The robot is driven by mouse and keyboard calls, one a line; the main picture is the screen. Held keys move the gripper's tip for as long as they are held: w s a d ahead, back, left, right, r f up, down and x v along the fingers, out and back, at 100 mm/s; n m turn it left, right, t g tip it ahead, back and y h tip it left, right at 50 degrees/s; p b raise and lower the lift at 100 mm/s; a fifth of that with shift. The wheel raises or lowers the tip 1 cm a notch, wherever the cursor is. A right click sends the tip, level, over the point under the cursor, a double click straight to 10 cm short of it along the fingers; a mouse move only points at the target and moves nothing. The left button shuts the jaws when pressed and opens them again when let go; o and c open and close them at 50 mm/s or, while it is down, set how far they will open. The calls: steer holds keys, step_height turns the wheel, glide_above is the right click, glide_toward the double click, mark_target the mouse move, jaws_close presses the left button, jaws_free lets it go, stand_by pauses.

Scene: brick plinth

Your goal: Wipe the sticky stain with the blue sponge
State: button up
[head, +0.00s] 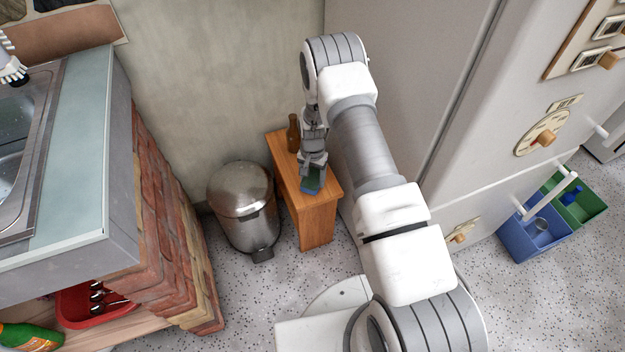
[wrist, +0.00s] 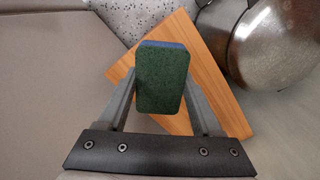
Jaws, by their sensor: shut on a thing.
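The blue sponge (wrist: 162,80) has a dark green scouring side and a blue layer, and it sits between my gripper's fingers in the wrist view. In the head view the sponge (head: 311,183) is at the top of a small wooden stand (head: 323,196), near its front end. My gripper (head: 313,170) is shut on the sponge and points down over the stand. I cannot tell whether the sponge touches the wood. No stain is visible in either view; the sponge, gripper and arm hide part of the top.
A brown bottle (head: 293,133) stands on the stand behind my gripper. A metal pedal bin (head: 243,205) is just left of the stand. A large pale fridge-like cabinet (head: 420,70) is to the right. Blue (head: 533,235) and green (head: 580,205) bins stand at the far right.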

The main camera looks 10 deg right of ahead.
steer(key=shift+r, duration=0.5)
steer(key=shift+r+p, duration=0.75)
steer(key=shift+r, duration=0.8)
steer(key=shift+r, duration=0.1)
